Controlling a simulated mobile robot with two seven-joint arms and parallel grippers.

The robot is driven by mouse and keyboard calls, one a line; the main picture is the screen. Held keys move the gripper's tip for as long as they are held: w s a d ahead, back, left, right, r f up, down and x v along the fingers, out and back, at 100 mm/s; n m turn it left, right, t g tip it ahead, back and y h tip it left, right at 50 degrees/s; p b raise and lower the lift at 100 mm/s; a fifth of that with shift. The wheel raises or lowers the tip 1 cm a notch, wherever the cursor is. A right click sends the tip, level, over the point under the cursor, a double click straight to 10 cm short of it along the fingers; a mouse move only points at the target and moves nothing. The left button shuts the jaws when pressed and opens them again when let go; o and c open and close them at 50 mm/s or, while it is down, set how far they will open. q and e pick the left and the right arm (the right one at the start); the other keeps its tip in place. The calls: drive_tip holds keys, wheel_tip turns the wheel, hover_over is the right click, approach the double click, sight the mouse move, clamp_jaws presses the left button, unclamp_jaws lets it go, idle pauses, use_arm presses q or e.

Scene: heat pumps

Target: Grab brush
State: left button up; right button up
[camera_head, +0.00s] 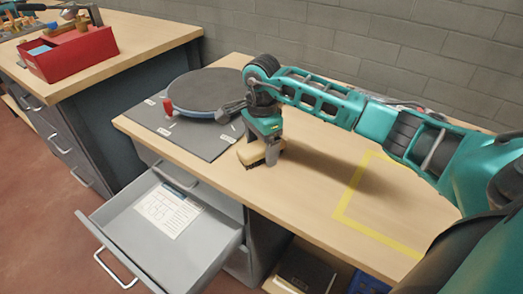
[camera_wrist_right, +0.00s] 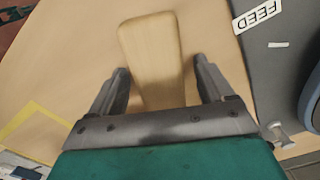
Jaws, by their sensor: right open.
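The brush (camera_head: 248,153) has a pale wooden back and stands on the wooden workbench (camera_head: 310,190), near its front edge. In the right wrist view the pale wooden back of the brush (camera_wrist_right: 152,45) lies between two dark fingers. My right gripper (camera_head: 266,158) points down at the brush, with its fingers apart on either side of the wood. No firm contact shows. The lower end of the brush is partly hidden by the gripper. My left gripper is not in view.
A round dark turntable (camera_head: 205,92) on a grey mat (camera_head: 190,140) is to the left, with a small red piece (camera_head: 168,107). An open drawer (camera_head: 125,228) holding a paper sheet juts out below. A yellow taped outline (camera_head: 350,220) marks clear bench at right. A red toolbox (camera_head: 70,55) sits on another bench.

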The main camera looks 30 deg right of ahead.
drive_tip(key=shift+c, duration=0.5)
drive_tip(key=c, duration=1)
drive_tip(key=shift+r, duration=0.1)
